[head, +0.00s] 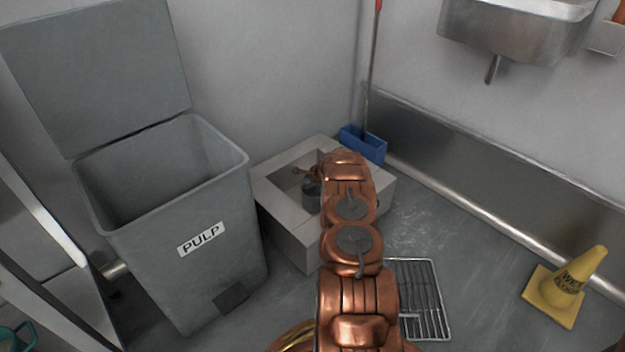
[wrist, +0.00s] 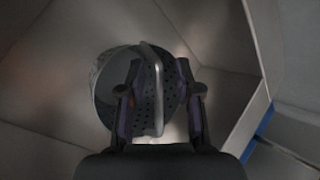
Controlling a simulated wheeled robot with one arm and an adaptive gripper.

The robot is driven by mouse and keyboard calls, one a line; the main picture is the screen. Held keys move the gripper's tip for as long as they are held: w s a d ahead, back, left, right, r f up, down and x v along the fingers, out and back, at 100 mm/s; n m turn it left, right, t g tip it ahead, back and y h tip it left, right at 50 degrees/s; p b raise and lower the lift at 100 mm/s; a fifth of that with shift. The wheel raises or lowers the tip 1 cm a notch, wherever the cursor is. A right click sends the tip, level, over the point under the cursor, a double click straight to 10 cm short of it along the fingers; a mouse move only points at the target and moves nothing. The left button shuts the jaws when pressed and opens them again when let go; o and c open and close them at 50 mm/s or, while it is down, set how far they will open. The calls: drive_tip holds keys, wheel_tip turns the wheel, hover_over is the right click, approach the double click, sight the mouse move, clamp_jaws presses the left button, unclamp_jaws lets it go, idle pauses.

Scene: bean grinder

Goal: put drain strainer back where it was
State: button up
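The drain strainer (wrist: 172,92) is a dark round piece with many small holes and a pale bar handle across it. It shows in the wrist view inside the floor basin (head: 302,235). My gripper (wrist: 159,92) is in the wrist view with its two dark fingers on either side of the handle. Gaps show between the fingers and the handle, so it looks open around it. In the head view my gripper (head: 311,193) is partly seen low inside the basin, and the strainer is hidden there.
A grey PULP bin (head: 190,230) with a raised lid stands left of the basin. A wire rack (head: 425,300) lies on the floor at right. A blue dustpan (head: 363,146) is behind the basin. A yellow wet floor cone (head: 568,288) stands far right.

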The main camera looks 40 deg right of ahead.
drive_tip(key=p+v, duration=0.2)
drive_tip(key=v, duration=1)
drive_tip(key=shift+p, duration=0.3)
idle(0.3)
